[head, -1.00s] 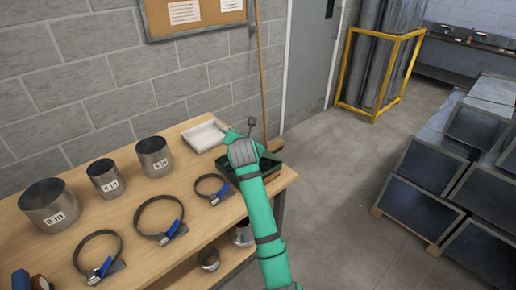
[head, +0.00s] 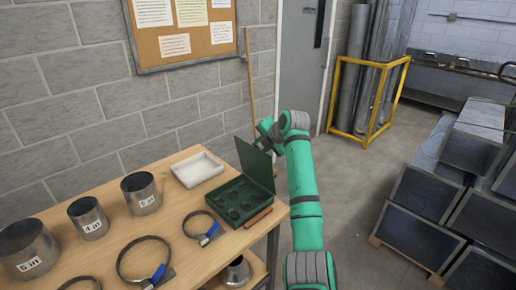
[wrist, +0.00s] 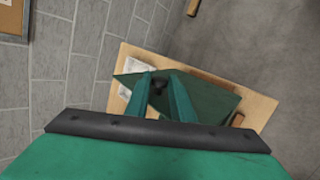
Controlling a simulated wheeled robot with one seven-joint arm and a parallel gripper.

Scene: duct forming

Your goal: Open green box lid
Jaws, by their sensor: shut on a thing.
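The green box (head: 236,203) sits at the right end of the wooden table, with several dark round things inside. Its lid (head: 254,165) stands raised, roughly upright along the box's right side. My gripper (wrist: 166,95) is at the lid in the wrist view, its two green fingers shut on a small dark knob (wrist: 158,84) on the lid (wrist: 208,99). In the head view my arm comes from the lower right, and its wrist is behind the lid's top edge, so the fingertips are hidden there.
A white tray (head: 198,169) lies just left of the box. Labelled metal cylinders (head: 141,193) and strap clamps (head: 203,229) lie further left on the table (head: 180,222). A brown-handled tool (head: 258,218) lies at the box's front.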

